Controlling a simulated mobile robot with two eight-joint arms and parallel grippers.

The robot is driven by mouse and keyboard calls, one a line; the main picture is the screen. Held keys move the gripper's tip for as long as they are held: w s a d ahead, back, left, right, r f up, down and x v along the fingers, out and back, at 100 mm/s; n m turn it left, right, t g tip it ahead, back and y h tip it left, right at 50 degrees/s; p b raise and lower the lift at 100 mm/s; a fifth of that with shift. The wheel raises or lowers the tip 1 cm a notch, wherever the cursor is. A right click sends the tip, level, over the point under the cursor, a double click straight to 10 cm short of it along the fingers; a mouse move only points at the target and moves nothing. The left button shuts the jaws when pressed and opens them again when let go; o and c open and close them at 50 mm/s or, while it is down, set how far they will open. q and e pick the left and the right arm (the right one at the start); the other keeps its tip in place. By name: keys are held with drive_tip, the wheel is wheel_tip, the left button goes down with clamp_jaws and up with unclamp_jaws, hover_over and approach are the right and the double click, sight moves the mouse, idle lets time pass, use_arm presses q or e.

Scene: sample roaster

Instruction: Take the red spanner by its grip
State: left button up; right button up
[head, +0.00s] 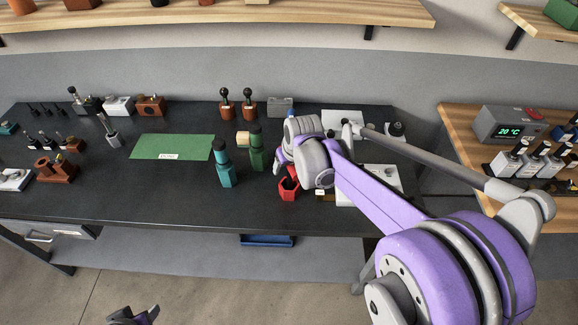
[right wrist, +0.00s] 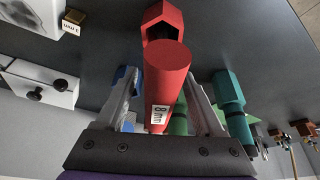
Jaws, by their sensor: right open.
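The red spanner (head: 288,186) stands on the dark bench, its hexagonal head low and its upper part hidden by my right gripper in the head view. In the right wrist view its round red grip (right wrist: 168,85), with a white label reading 8 mm, stands between my right gripper's fingers (right wrist: 160,78), apparently with room on both sides. My right gripper (head: 281,158) is open, over the spanner. My left gripper (head: 133,316) shows only in part at the bottom edge of the head view; its opening is unclear.
A teal spanner (head: 223,165) and a green spanner (head: 256,148) stand left of the red one. A blue one (right wrist: 124,76) shows in the right wrist view. A green mat (head: 165,147) lies further left. White boxes stand right of my gripper. The front bench strip is clear.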

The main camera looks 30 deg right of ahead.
drive_tip(key=shift+w+f, duration=0.1)
drive_tip(key=shift+f, duration=0.25)
drive_tip(key=shift+c, duration=0.3)
clamp_jaws()
idle(1.0)
